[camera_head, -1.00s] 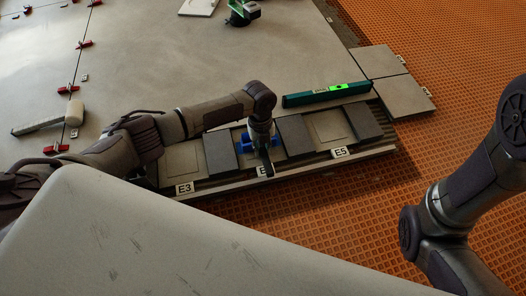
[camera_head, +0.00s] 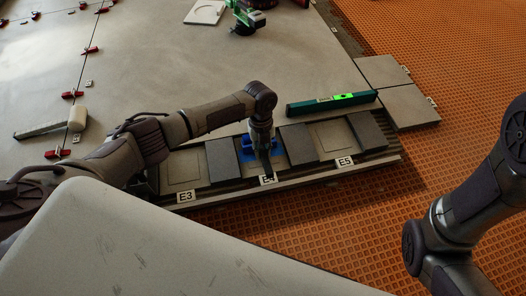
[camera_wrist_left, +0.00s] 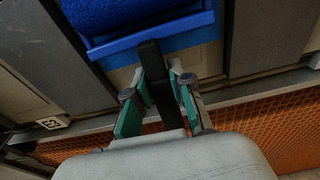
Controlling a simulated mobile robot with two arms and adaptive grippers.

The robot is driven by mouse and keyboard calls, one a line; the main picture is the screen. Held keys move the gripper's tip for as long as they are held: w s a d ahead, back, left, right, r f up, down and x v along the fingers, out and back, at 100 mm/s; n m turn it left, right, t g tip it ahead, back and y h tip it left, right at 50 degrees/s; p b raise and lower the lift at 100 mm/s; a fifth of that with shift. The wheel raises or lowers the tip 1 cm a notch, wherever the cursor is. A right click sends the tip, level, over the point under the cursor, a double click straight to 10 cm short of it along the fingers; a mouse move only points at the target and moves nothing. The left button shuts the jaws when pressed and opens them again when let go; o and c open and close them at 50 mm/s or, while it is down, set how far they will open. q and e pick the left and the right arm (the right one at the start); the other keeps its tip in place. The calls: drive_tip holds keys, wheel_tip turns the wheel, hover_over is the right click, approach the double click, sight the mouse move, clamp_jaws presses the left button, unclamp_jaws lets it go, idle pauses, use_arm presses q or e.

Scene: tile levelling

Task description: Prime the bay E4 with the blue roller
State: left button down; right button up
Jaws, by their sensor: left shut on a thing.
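The blue roller (camera_wrist_left: 150,30) shows large in the left wrist view, with its blue frame and dark handle. My left gripper (camera_wrist_left: 158,92) is shut on the handle. In the head view my left gripper (camera_head: 264,160) points down over bay E4, and the blue roller (camera_head: 248,147) shows partly behind it. Bay E4 lies between two dark grey blocks; its label (camera_head: 267,179) is partly covered by the handle. The left wrist view shows a blue strip (camera_wrist_left: 205,37) beside the roller, in the bay. My right gripper is out of view.
Bay E3 (camera_head: 185,168) lies to the left and bay E5 (camera_head: 332,136) to the right. A green spirit level (camera_head: 333,103) lies behind E5. Orange matting (camera_head: 300,225) covers the floor in front.

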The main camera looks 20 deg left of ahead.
sight(265, 156)
use_arm(q)
drive_tip(key=shift+s, duration=0.1)
drive_tip(key=s+p, duration=0.1)
drive_tip(key=d+p, duration=0.1)
drive_tip(key=shift+s+d+r+p, duration=0.25)
drive_tip(key=shift+s+p, duration=0.1)
drive_tip(key=shift+s, duration=0.05)
drive_tip(key=shift+s+d+f, duration=0.1)
drive_tip(key=shift+s, duration=0.05)
drive_tip(key=shift+s, duration=0.1)
drive_tip(key=shift+s+d+p, duration=0.45)
drive_tip(key=shift+s+p, duration=0.1)
drive_tip(key=shift+p, duration=0.2)
drive_tip(key=shift+s+d+p, duration=0.25)
drive_tip(key=shift+s+p, duration=0.1)
drive_tip(key=shift+s, duration=0.05)
drive_tip(key=shift+s+d+f, duration=0.1)
drive_tip(key=shift+f, duration=0.05)
